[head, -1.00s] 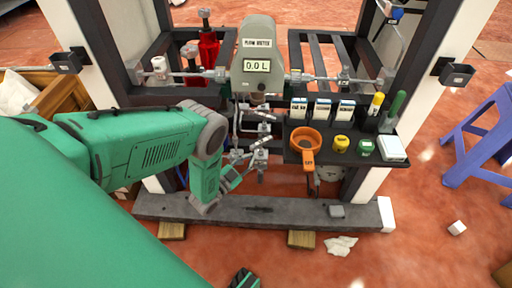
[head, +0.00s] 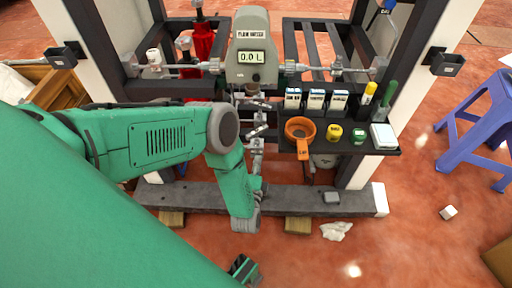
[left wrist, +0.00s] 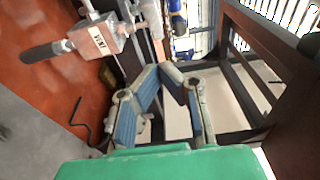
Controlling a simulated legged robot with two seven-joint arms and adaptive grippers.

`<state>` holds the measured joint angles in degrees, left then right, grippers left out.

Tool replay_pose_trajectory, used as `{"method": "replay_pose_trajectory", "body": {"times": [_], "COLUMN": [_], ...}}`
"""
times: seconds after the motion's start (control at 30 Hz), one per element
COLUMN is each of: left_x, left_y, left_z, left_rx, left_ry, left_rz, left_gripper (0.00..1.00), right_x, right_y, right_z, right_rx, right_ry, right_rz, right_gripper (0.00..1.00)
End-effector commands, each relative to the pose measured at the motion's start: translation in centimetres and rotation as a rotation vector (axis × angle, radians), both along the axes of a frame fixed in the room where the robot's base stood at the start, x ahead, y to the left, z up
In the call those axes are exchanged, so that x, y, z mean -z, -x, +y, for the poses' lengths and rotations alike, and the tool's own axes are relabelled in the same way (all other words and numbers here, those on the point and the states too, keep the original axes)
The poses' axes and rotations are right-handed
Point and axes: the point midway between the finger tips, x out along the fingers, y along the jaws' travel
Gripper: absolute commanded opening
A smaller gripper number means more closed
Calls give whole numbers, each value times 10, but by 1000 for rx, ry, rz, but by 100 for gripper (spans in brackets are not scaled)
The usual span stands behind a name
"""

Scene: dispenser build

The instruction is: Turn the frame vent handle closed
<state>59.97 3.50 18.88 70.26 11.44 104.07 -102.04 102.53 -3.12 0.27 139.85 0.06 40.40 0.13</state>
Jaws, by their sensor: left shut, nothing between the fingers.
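In the left wrist view a silver valve block (left wrist: 98,38) with a pale label, too blurred to read, shows at upper left. A lever with a dark grey grip (left wrist: 45,51) sticks out from it to the left. I cannot tell for sure that this is the frame vent handle. My left gripper (left wrist: 162,70) is shut and empty, its blue-padded fingers to the right of and below the valve, apart from the lever. In the head view my left gripper is mostly hidden behind my wrist, near the silver fittings (head: 258,140) under the flow meter (head: 248,45).
A dark shelf (head: 345,138) on the right holds an orange ring (head: 300,131), small jars and boxes. The frame's grey bottom beam (head: 300,198) crosses below. A blue stool (head: 485,135) stands at right. Open red floor lies in front.

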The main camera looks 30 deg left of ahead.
Motion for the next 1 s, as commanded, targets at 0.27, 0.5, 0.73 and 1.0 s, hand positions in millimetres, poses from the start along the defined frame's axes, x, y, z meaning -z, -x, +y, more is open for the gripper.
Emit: {"method": "replay_pose_trajectory", "body": {"times": [0.27, 0.5, 0.73, 1.0], "left_x": [2, 1, 0, -1], "left_y": [-56, -64, -66, -65], "left_z": [26, 55, 61, 61], "left_rx": [-2, -1, 1, 2], "left_ry": [0, 0, 1, 1], "left_rz": [-5, -2, -1, -1], "left_gripper": [0, 0, 0, 0], "right_x": [26, 34, 35, 34], "right_y": [0, 0, 0, 0], "right_z": [0, 0, 0, 0], "right_rx": [0, 0, 0, 0], "right_ry": [0, 0, 0, 0], "right_rz": [0, 0, 0, 0], "right_gripper": [40, 40, 40, 40]}}
